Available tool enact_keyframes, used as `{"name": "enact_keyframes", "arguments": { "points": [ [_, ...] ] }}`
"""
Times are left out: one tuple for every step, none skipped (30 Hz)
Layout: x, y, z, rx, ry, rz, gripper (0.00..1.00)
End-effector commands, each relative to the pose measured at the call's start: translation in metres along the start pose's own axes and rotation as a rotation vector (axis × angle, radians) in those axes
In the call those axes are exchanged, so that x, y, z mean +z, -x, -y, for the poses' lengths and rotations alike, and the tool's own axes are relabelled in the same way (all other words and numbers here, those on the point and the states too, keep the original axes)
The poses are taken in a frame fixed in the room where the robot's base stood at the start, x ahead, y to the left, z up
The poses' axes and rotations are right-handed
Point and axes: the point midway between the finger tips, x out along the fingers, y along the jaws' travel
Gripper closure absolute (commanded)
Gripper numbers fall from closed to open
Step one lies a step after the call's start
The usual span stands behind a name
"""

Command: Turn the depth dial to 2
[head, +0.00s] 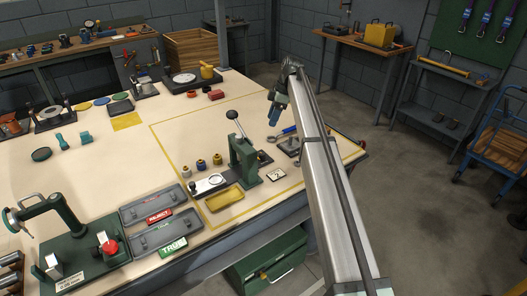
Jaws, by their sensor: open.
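A green press (244,158) with a black-knobbed lever (233,115) stands on the bench inside a yellow outline. A white round face (215,180) sits on the dark plate at its left; I cannot tell whether this is the depth dial, and no setting is readable. A small white card (277,175) with a dark mark lies right of the press; the mark is too small to read surely. My gripper (273,120) is open, hanging above the bench to the right of the lever and apart from the press. Its fingertips are small in this view.
Small coloured-top cylinders (201,165) stand left of the press, and a yellow tray (224,198) lies in front. A blue-handled tool (284,133) and a dark fixture (290,146) lie near my arm. Grey REJECT and TRUE trays (150,204) are at front left. Bare bench lies behind the press.

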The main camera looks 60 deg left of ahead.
Motion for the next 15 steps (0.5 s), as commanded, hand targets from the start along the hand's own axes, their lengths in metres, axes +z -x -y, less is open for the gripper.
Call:
{"name": "enact_keyframes", "arguments": {
  "points": [
    [0.0,0.001,0.002,-0.027,0.079,0.0,0.45],
    [0.0,0.001,0.005,-0.045,0.131,-0.001,0.45],
    [0.0,0.001,0.009,-0.066,0.2,-0.004,0.45],
    [0.0,0.002,0.012,-0.081,0.249,-0.007,0.45],
    [0.0,0.002,0.015,-0.094,0.296,-0.01,0.45],
    [0.001,0.002,0.019,-0.109,0.355,-0.014,0.45],
    [0.001,0.002,0.021,-0.119,0.395,-0.018,0.45],
    [0.001,0.002,0.022,-0.127,0.432,-0.021,0.45],
    [0.001,0.003,0.024,-0.136,0.476,-0.025,0.45],
    [0.001,0.003,0.025,-0.14,0.505,-0.028,0.45],
    [0.001,0.003,0.026,-0.143,0.53,-0.03,0.45],
    [0.001,0.003,0.026,-0.146,0.558,-0.033,0.45],
    [0.001,0.003,0.026,-0.146,0.574,-0.034,0.45],
    [0.001,0.003,0.026,-0.145,0.589,-0.035,0.45],
    [0.001,0.002,0.026,-0.145,0.602,-0.036,0.45]
  ]
}}
